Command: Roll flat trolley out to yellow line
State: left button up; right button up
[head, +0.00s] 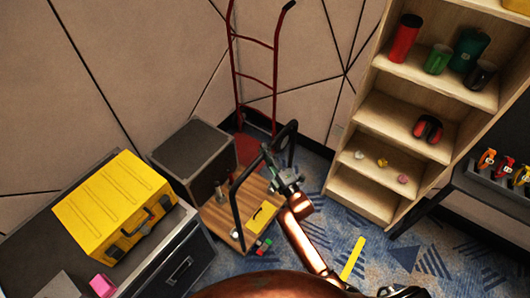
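The flat trolley has a wooden deck (218,218) and black tube handles (234,205), and stands on the carpet left of centre. A small yellow item (262,215) lies on its deck. My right gripper (273,164) is over the trolley, at the top of the near handle, overlapping it in the picture. Whether its fingers are closed around the tube is too small to tell. The yellow line (352,258) is a short strip on the carpet, right of the trolley and apart from it. My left gripper does not show.
A black case (195,158) stands at the trolley's left, close against it. A red hand truck (256,85) leans at the wall behind. A dark cabinet with a yellow toolbox (120,205) is left; wooden shelves (375,145) are right.

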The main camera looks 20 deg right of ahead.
grip_shut()
jog(key=shift+s, duration=0.1)
dwell(0.3)
